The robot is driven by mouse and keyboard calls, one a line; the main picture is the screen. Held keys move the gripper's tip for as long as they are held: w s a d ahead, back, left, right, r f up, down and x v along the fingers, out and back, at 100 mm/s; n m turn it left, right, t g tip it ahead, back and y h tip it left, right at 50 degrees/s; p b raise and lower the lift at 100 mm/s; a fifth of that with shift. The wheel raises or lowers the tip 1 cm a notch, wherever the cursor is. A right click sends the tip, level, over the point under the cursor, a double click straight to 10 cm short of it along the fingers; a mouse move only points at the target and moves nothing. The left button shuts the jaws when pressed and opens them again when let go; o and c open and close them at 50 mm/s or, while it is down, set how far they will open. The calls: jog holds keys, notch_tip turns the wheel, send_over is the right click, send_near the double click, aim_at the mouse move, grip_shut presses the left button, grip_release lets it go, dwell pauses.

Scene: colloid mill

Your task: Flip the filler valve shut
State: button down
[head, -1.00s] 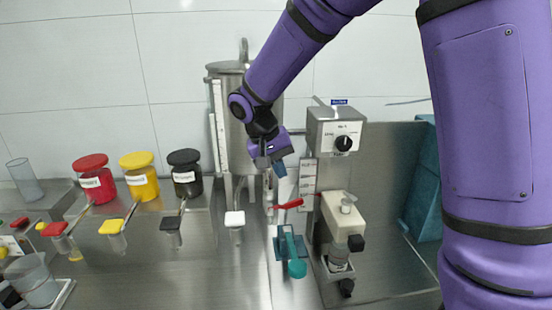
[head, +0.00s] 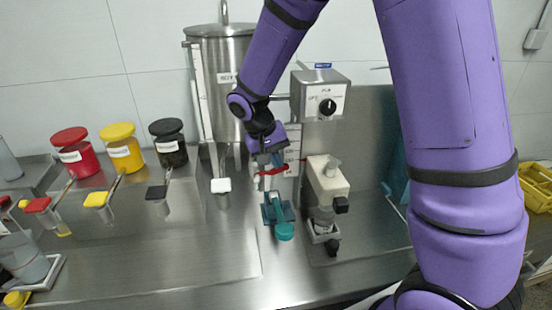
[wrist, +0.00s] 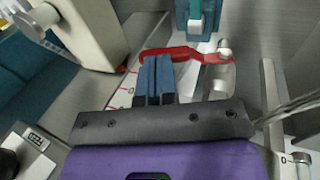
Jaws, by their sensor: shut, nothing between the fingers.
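The filler valve's red lever (head: 273,171) sits low in front of the steel tank, beside a white strip with red marks. In the wrist view the red lever (wrist: 205,57) runs roughly crosswise from a metal pivot at its right end. My gripper (head: 264,161) is shut with nothing between its blue fingers. In the wrist view my gripper (wrist: 156,60) has its fingertips right at the lever's left half, overlapping it in the picture. I cannot tell whether they touch it. My fingers hide part of the lever in the head view.
A teal-handled device (head: 282,222) stands just in front of the valve. The beige and steel mill (head: 326,185) is close on the right, below a grey control box (head: 320,95). Red, yellow and black jars (head: 121,148) stand left. The steel counter in front is clear.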

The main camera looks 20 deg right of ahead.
jog(key=shift+s+d+f+y, duration=0.1)
jog(key=shift+d+f+y, duration=0.5)
jog(key=shift+y, duration=0.6)
jog(key=shift+d+f, duration=0.15)
jog(key=shift+f, duration=0.3)
jog(key=shift+r, duration=0.6)
notch_tip(320, 180, up, 13)
jog(key=s+d+r+t, duration=0.1)
jog(key=s+r+t, duration=0.1)
jog(key=s, duration=0.6)
jog(key=s+d+r+n+t+y, duration=0.1)
jog(key=s+r, duration=0.3)
jog(key=s, duration=0.5)
jog(key=s+d+r+n+t, duration=0.1)
jog(key=s+d+r+t, duration=0.1)
jog(key=s, duration=0.6)
jog(key=shift+s+d+r+t+y, duration=0.3)
jog(key=shift+d+r+t+y, duration=0.1)
jog(key=shift+r+t, duration=0.2)
